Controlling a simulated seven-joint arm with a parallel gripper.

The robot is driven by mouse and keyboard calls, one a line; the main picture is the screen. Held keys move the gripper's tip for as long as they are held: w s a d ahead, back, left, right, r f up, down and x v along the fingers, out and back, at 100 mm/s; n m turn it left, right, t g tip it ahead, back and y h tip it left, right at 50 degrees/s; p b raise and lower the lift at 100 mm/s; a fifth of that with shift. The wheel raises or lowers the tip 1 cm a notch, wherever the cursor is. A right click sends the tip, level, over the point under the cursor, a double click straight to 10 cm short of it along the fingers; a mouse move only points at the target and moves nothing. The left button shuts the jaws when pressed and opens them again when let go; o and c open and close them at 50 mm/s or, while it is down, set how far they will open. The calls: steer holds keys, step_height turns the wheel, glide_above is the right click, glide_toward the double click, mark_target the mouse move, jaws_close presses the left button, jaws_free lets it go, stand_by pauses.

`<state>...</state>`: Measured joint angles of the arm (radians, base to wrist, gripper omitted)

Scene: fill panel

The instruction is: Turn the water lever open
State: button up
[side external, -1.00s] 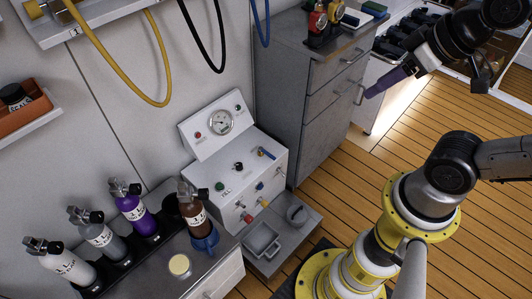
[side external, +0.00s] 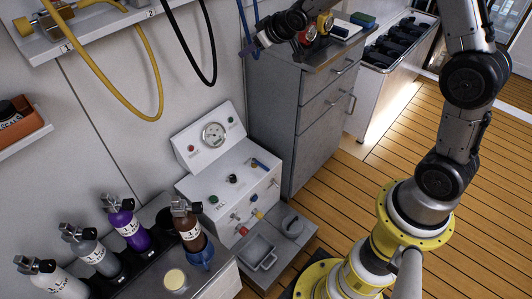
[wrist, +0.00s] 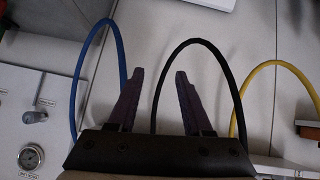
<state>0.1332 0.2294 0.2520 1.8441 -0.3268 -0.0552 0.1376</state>
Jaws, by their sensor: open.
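A panel box (side external: 228,178) with a round gauge (side external: 214,135) stands against the wall in the side view. A small blue-handled lever (side external: 259,163) sits on its top at the right; no label on it is readable. Lower on the front are a yellow-handled valve (side external: 257,213) and a red-handled valve (side external: 242,230).
Blue (wrist: 78,88), black (wrist: 218,58) and yellow (wrist: 262,68) hoses hang around my fingers' view. Several bottles, including a purple one (side external: 135,238), stand left of the panel. A grey drawer cabinet (side external: 278,105) stands to its right. The wooden floor is clear.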

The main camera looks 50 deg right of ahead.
steer(key=w+d+f+g, duration=0.1)
steer(key=w+d+f, duration=0.15)
steer(key=f, duration=0.85)
steer(key=g+y, duration=0.1)
steer(key=g, duration=0.4)
glide_toward(264, 167)
steer(key=shift+m, duration=0.4)
steer(key=x, duration=0.7)
steer(key=shift+d+f, duration=0.1)
steer(key=shift+f, duration=0.15)
jaws_close()
